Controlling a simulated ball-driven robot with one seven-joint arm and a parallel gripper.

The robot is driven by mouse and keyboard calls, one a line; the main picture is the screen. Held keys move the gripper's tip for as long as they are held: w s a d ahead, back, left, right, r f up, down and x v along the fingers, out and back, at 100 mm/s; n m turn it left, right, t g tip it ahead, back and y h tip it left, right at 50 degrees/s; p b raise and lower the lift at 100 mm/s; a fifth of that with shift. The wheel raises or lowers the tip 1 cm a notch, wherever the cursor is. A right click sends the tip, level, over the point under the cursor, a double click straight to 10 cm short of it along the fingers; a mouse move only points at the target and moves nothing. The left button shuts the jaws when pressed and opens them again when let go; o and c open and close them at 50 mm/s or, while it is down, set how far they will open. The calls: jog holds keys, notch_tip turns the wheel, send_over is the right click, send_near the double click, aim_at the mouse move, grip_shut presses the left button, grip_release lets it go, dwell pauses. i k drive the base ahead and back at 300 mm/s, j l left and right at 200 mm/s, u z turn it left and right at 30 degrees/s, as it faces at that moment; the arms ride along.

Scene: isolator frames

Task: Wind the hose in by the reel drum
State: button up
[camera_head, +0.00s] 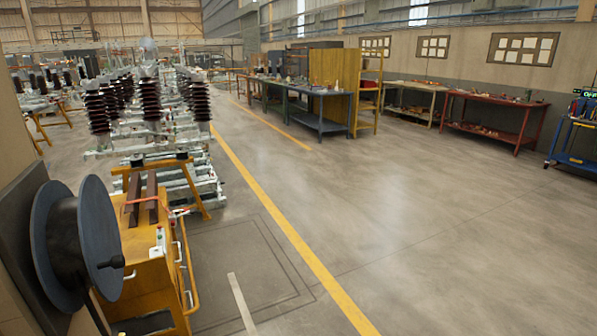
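The reel drum (82,244) is mounted on a dark wall panel at the lower left. It has two dark blue-grey round flanges and a black hub between them. A small black knob or handle (117,261) sticks out from the face of the near flange. A dark strand that may be the hose (97,312) hangs below the drum and leaves the picture at the bottom. I cannot tell how much hose is on the hub. My gripper is not in view.
A yellow cart (150,256) with a rail stands just right of the drum. Insulator frames (150,105) fill the left. A yellow floor line (262,195) runs through the middle. Workbenches (490,120) line the far right side. The floor right of the line is clear.

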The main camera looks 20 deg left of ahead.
aim_at(68, 233)
jog(key=i+l+u, duration=0.2)
jog(key=u, duration=0.3)
jog(key=i+l+u, duration=0.35)
jog(key=u, duration=0.15)
jog(key=i+l+u, duration=0.25)
jog(key=l+u, duration=0.25)
jog(key=i+l+u, duration=0.15)
jog(key=l+u, duration=0.3)
jog(key=i+l+u, duration=0.1)
jog(key=l+u, duration=0.15)
jog(key=l, duration=0.2)
jog(key=l+u, duration=0.25)
jog(key=l, duration=0.2)
jog(key=i, duration=0.05)
